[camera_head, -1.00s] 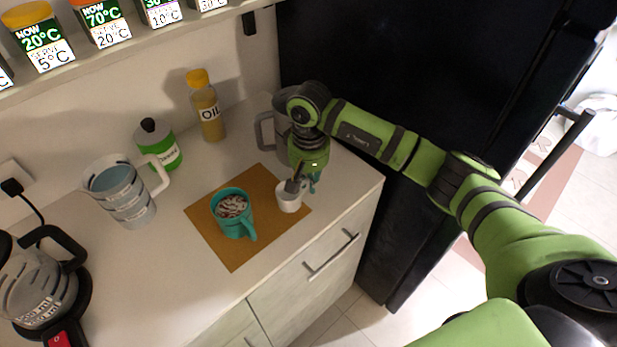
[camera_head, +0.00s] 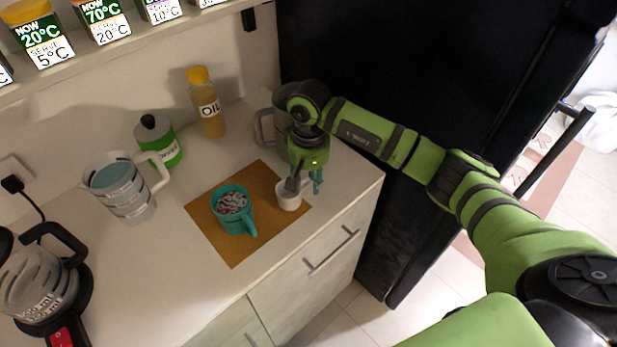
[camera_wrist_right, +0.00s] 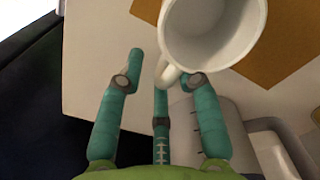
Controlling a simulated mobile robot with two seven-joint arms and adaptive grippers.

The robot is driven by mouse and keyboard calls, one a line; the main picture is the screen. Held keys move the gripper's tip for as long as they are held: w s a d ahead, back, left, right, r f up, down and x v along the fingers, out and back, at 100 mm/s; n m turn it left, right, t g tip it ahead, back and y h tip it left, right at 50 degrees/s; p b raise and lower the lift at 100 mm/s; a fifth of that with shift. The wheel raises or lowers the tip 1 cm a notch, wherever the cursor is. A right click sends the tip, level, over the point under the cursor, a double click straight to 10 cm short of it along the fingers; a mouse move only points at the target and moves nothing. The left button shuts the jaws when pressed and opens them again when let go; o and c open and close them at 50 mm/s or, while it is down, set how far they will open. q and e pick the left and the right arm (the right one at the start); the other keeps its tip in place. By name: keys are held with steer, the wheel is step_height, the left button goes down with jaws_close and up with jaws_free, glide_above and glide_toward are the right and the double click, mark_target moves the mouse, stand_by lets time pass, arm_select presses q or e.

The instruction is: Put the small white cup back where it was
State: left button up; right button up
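The small white cup (camera_head: 289,195) stands upright at the right part of the brown mat (camera_head: 215,245). It looks empty in the right wrist view (camera_wrist_right: 213,30), its handle turned towards my fingers. My right gripper (camera_head: 305,184) is low at the cup's right rear side. In the right wrist view its teal fingers (camera_wrist_right: 163,75) are spread, with the handle between them and one fingertip close to the handle and cup wall. Contact there cannot be told. My left gripper is not in view.
A teal mug (camera_head: 233,208) with dark and white contents stands on the mat left of the cup. A grey pitcher (camera_head: 282,125) is just behind my right gripper. A measuring jug (camera_head: 122,188), green bottle (camera_head: 160,142) and oil bottle (camera_head: 206,105) stand further left.

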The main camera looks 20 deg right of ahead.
step_height(320, 180, up, 11)
steer(key=b, duration=0.3)
steer(key=shift+r, duration=0.5)
